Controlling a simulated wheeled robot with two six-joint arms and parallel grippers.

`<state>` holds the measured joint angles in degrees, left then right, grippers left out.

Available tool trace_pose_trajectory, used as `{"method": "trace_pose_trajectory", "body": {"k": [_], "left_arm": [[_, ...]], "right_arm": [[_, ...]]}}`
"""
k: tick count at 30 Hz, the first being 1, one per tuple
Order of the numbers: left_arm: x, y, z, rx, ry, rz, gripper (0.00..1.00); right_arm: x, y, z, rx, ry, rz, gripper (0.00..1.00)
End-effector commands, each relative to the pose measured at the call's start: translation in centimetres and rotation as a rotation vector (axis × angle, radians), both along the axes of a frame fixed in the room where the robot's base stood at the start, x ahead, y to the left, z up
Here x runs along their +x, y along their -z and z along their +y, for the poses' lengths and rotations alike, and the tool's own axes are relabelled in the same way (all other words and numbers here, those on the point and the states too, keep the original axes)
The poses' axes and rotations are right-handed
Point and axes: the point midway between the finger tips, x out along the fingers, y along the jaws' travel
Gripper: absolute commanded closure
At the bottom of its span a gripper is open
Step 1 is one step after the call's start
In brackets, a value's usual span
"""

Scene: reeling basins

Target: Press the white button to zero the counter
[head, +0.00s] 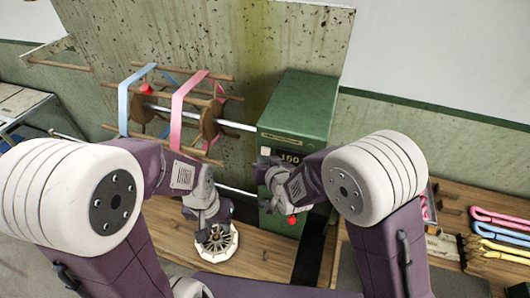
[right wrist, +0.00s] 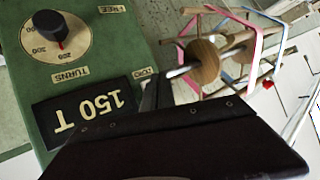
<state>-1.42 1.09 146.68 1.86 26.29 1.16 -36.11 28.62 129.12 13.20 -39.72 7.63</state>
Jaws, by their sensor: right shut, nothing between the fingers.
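The green counter box (head: 299,105) stands right of the reel. Its black display (head: 289,159) also shows in the right wrist view (right wrist: 88,112), where it reads 150 T. A small label, seemingly ZERO (right wrist: 143,73), sits beside the display.
The reel (head: 208,122) with blue and pink bands is on a shaft left of the box. A black knob (right wrist: 48,26) sits on a TURNS dial. A red knob (head: 292,220) is low on the box. The white disc (head: 217,244) and coloured skeins (head: 497,219) lie on the wooden bench.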

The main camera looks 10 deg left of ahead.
Motion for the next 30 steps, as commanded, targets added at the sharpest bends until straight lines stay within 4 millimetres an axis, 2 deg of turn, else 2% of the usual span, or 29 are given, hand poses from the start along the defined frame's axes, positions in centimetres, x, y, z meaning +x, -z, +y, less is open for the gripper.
{"method": "trace_pose_trajectory", "body": {"k": [23, 30], "left_arm": [[0.0, 0.03, 0.0, 0.0, 0.0, 0.0, 0.64], [0.0, 0.41, 0.0, 0.0, 0.0, 0.0, 0.64]], "right_arm": [[0.04, 0.01, -0.01, 0.0, 0.0, 0.0, 1.0], [0.79, 0.03, -0.15, 0.0, 0.0, -0.001, 1.0]]}}
